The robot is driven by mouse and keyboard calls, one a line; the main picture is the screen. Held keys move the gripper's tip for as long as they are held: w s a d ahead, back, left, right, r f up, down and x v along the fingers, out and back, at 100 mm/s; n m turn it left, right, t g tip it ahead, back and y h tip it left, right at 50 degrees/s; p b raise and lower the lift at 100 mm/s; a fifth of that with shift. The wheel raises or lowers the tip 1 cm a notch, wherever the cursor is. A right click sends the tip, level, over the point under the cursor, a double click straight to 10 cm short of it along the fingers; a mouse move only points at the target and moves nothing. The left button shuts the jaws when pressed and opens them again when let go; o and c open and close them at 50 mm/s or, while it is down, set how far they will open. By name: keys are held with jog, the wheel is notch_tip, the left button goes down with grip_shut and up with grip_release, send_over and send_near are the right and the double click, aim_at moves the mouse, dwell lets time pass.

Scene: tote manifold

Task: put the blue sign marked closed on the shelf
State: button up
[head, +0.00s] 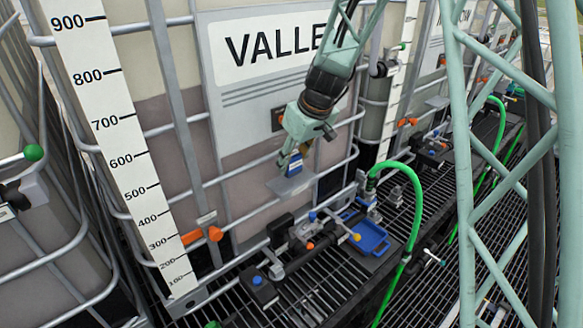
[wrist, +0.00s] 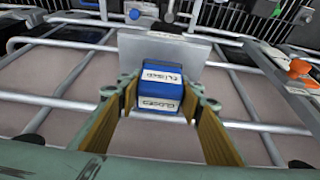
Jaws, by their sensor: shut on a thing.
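The blue sign (head: 294,166) has white labels, and its lettering reads upside down in the wrist view (wrist: 160,88). My gripper (head: 299,150) points downward and is shut on the sign, with the sign between its two fingers (wrist: 157,112). The shelf (head: 291,186) is a small flat grey plate fixed at the front of the tank cage. It shows behind the sign in the wrist view (wrist: 205,68). The sign is over the shelf; I cannot tell whether it touches it.
Cage bars (head: 245,217) run around the shelf. Below are a valve with a yellow-tipped handle (head: 340,225), a blue tray (head: 372,237) and a green hose (head: 415,200) above black grating (head: 330,285). An orange knob (wrist: 299,68) is right of the shelf.

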jog(key=shift+f, duration=1.1)
jog(key=shift+f, duration=0.15)
jog(key=o, duration=0.9)
jog(key=shift+r, duration=0.25)
jog(key=b+v, duration=0.1)
jog(key=v, duration=0.9)
jog(key=shift+s+r, duration=0.15)
jog(key=shift+r, duration=0.05)
jog(key=shift+s+d+r, duration=0.25)
jog(key=shift+r, duration=0.35)
